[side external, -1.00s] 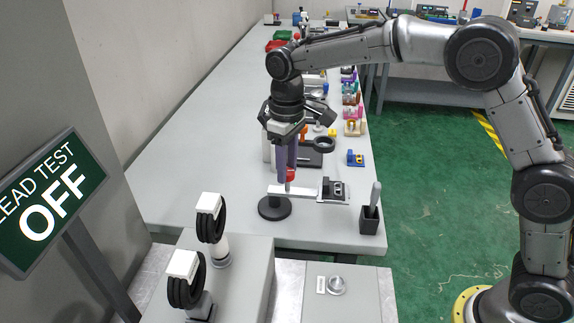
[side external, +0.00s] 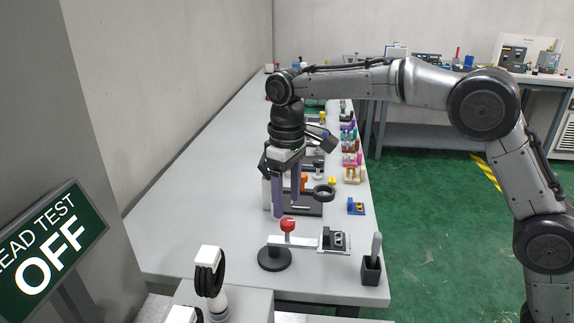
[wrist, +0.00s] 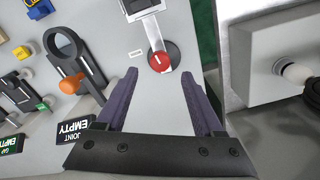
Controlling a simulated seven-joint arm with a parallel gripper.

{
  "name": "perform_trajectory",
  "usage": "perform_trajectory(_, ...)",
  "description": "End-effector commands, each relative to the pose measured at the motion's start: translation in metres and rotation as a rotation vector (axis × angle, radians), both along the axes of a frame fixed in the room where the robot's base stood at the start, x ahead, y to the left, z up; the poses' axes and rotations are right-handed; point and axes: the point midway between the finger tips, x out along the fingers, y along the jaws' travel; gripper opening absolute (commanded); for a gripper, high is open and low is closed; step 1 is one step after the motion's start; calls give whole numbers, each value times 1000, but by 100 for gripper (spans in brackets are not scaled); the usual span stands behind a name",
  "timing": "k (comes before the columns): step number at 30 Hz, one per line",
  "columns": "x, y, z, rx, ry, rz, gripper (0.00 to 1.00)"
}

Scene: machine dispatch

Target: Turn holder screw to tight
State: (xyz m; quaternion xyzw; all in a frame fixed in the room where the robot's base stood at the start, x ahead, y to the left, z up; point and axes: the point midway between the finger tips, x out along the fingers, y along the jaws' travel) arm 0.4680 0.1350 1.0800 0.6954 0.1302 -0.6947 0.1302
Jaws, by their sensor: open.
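The holder is a stand with a round black base (side external: 274,259) and a pale horizontal arm. A red screw knob (side external: 288,225) sits on top of it. In the wrist view the red knob (wrist: 160,62) has a short white mark and lies just beyond the space between my fingertips. A small dark clamp block (side external: 334,240) is at the arm's right end. My gripper (side external: 290,212) points down with its two purple fingers apart and empty, just above the knob. The wrist view shows the open gripper (wrist: 161,75) too. Whether the screw is tight cannot be told.
A black cup with a grey handle (side external: 371,268) stands right of the holder. A black ring fixture (side external: 324,191) and a blue block (side external: 356,207) are behind. A sign reads OFF (side external: 50,258) at left. The table left of the holder is clear.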

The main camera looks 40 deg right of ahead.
Motion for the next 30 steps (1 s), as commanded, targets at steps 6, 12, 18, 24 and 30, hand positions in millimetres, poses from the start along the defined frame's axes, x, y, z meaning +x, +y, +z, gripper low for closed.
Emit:
perform_trajectory(6,1,0,49,1,-4,0,69)
perform_trajectory(12,1,0,78,1,-2,0,69)
perform_trajectory(18,0,0,89,0,0,0,69)
perform_trajectory(24,0,0,89,0,1,0,69)
perform_trajectory(30,-1,-6,99,5,-19,-12,69)
